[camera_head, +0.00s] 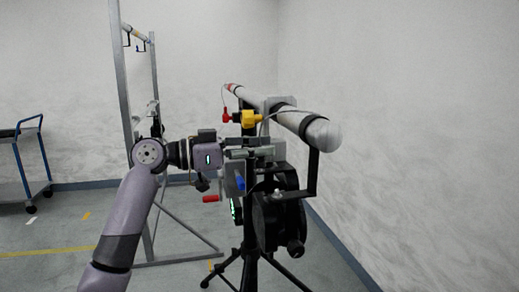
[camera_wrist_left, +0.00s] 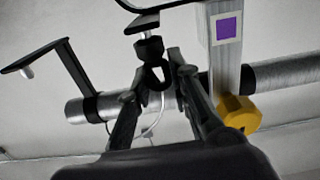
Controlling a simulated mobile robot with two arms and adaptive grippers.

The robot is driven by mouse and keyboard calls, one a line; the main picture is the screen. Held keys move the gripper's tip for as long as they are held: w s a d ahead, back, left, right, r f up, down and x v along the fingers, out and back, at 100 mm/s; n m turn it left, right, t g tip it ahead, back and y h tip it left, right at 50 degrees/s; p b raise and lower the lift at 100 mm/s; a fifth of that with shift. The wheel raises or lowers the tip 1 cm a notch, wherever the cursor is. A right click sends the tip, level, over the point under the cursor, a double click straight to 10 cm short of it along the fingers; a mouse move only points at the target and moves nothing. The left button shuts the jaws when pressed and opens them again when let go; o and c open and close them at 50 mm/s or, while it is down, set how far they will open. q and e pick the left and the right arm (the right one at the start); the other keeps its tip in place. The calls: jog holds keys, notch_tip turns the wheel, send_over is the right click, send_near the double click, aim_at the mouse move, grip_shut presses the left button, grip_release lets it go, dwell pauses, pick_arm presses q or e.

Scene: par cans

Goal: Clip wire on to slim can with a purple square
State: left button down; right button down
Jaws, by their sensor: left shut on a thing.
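A purple square (camera_wrist_left: 229,27) marks a pale grey plate in the left wrist view. Its link to a particular can is hard to tell. A black lamp can (camera_head: 275,220) hangs under the pipe in the head view. My left gripper (camera_wrist_left: 157,76) is beside the stand, under the pipe (camera_head: 312,128). Its fingers are closed around a small black ring-shaped piece (camera_wrist_left: 156,73), which looks like a clip; whether it touches the fitting above is unclear. A thin pale wire (camera_wrist_left: 157,118) curves behind the fingers. A wire (camera_head: 275,112) also runs along the pipe in the head view.
A yellow clamp piece (camera_head: 249,118) and a red one (camera_head: 226,114) sit by the pipe. The tripod (camera_head: 250,262) stands beneath. A metal frame (camera_head: 126,95) is behind my left arm, and a blue trolley (camera_head: 36,165) is at far left. Open floor lies front left.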

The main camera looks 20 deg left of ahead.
pick_arm(q)
jog(key=shift+f+b, duration=0.35)
jog(key=shift+f, duration=0.05)
dwell(0.6)
jog(key=c, duration=1.4)
grip_release()
jog(key=v, duration=1.2)
